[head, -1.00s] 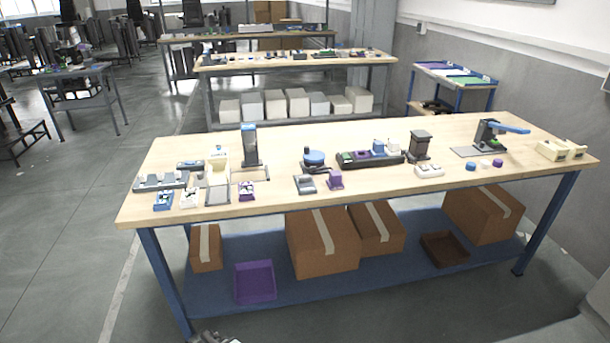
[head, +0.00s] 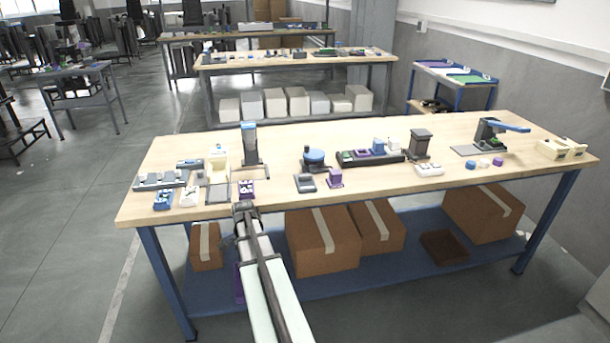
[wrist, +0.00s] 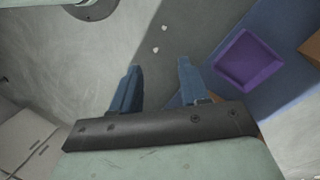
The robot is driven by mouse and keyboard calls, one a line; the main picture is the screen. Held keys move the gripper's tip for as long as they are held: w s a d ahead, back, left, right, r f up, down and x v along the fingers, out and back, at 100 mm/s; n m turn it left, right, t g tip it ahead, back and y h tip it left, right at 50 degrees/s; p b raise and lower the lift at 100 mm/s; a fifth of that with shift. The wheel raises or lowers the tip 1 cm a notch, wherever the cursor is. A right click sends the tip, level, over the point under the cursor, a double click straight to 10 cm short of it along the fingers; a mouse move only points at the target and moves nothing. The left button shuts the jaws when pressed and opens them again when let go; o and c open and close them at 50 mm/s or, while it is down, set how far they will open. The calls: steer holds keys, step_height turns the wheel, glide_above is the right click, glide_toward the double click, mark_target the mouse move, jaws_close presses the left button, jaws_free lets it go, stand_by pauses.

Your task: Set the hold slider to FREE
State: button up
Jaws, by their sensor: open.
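No lettering for the hold slider or its FREE mark is readable, so I cannot tell which device carries it. Small devices stand on the wooden table (head: 380,188). At the left are a long grey fixture (head: 160,181) and a tall dark upright stand (head: 249,145) with a blue top.
The wrist view shows a purple tray (wrist: 248,58) on the blue lower shelf (wrist: 285,75). Cardboard boxes (head: 322,243) stand on that shelf. A blue round-topped device (head: 314,158) and a blue-handled press (head: 490,133) stand farther right. The front table strip is mostly clear.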

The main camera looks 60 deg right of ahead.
steer(key=s+d+r+m+t, duration=0.1)
steer(key=s+d+r+m, duration=0.15)
steer(key=d+r, duration=0.7)
steer(key=s+d+r+m, duration=0.2)
steer(key=d+r+m, duration=0.2)
steer(key=d+r, duration=0.5)
step_height(320, 180, up, 15)
steer(key=m+t+h, duration=0.1)
steer(key=m+h, duration=0.1)
glide_above(305, 175)
step_height(305, 175, down, 13)
steer(key=shift+f, duration=0.15)
steer(key=shift+c, duration=0.4)
jaws_close()
